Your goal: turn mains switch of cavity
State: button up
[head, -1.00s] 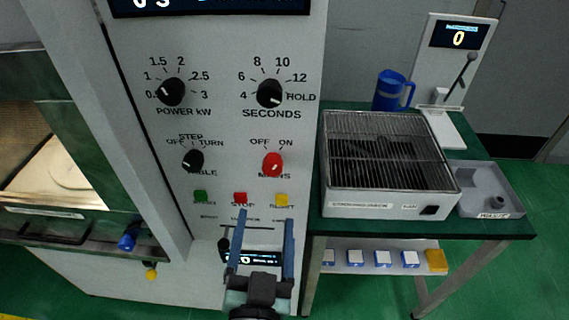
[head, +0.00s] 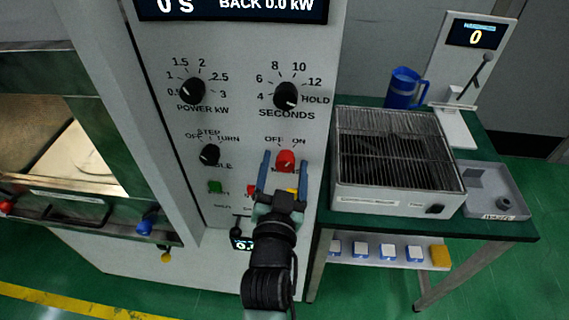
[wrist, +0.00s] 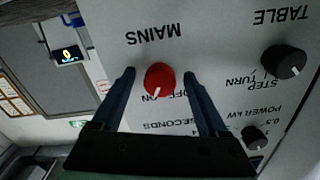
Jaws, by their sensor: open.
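The red mains switch (head: 285,160) is a round knob on the grey control panel, under the OFF and ON marks. In the wrist view the red knob (wrist: 159,80) sits between my two blue fingers, with the MAINS label beside it and a white pointer line on its face. My gripper (head: 285,160) is open, with one finger on each side of the knob. A gap shows between each finger and the knob in the wrist view. How near the fingertips are to the panel is hard to tell.
Black power (head: 192,91), seconds (head: 286,95) and table (head: 209,154) knobs surround the red one. A green button (head: 215,187) sits lower left. A bench with a grill box (head: 395,201) and blue jug (head: 404,89) stands at right. The oven cavity is at left.

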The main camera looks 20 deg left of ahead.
grip_shut()
dwell(0.4)
jog(key=shift+n, duration=0.3)
jog(key=n+p, duration=0.2)
jog(key=n, duration=0.3)
jog(key=shift+r, duration=0.1)
jog(key=n+p, duration=0.2)
jog(key=n, duration=0.4)
jog(key=shift+n, duration=0.3)
dwell(0.3)
grip_release()
